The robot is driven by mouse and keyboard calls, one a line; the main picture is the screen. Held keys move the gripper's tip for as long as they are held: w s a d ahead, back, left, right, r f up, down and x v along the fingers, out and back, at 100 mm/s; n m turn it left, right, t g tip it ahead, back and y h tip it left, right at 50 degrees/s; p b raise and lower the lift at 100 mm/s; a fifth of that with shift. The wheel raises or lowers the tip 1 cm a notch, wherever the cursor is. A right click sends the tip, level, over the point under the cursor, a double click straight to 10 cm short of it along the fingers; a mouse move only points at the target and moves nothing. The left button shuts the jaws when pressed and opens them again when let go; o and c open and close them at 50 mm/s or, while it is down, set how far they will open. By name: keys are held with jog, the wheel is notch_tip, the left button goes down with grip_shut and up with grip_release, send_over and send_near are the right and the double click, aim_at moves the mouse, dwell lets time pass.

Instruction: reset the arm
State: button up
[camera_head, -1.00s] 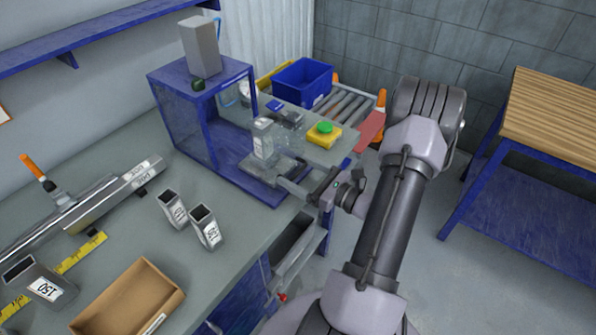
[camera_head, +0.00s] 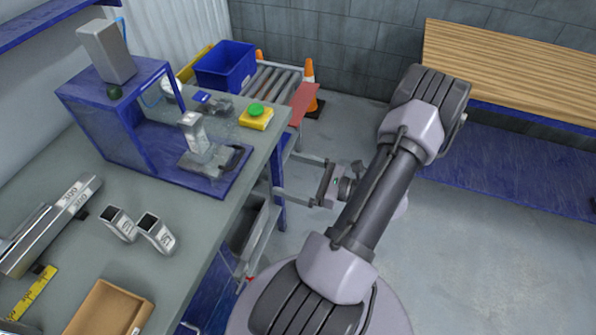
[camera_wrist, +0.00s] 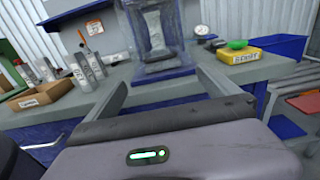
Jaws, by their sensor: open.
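My gripper (camera_head: 277,175) is open and empty, with its two fingers apart and pointing left toward the bench. It is just off the bench's right edge, beside the blue-framed fixture (camera_head: 108,125). A short upright metal piece (camera_head: 194,132) stands in a dark holder (camera_head: 210,162) on the fixture's blue base, apart from my fingers. In the wrist view my gripper (camera_wrist: 160,82) also shows open, with nothing between the fingers, and the upright piece (camera_wrist: 156,32) is beyond them. My arm is bent, with its elbow raised to the right.
The bench (camera_head: 185,275) holds two short tube pieces (camera_head: 137,228), a cardboard box (camera_head: 108,308) and a yellow block with a green button (camera_head: 256,116). A blue bin (camera_head: 225,67) sits by a roller conveyor (camera_head: 275,85) behind. A wooden-topped table (camera_head: 510,65) stands back right. Floor (camera_head: 480,260) is clear to the right.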

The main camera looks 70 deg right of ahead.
jog(key=shift+s, duration=0.95)
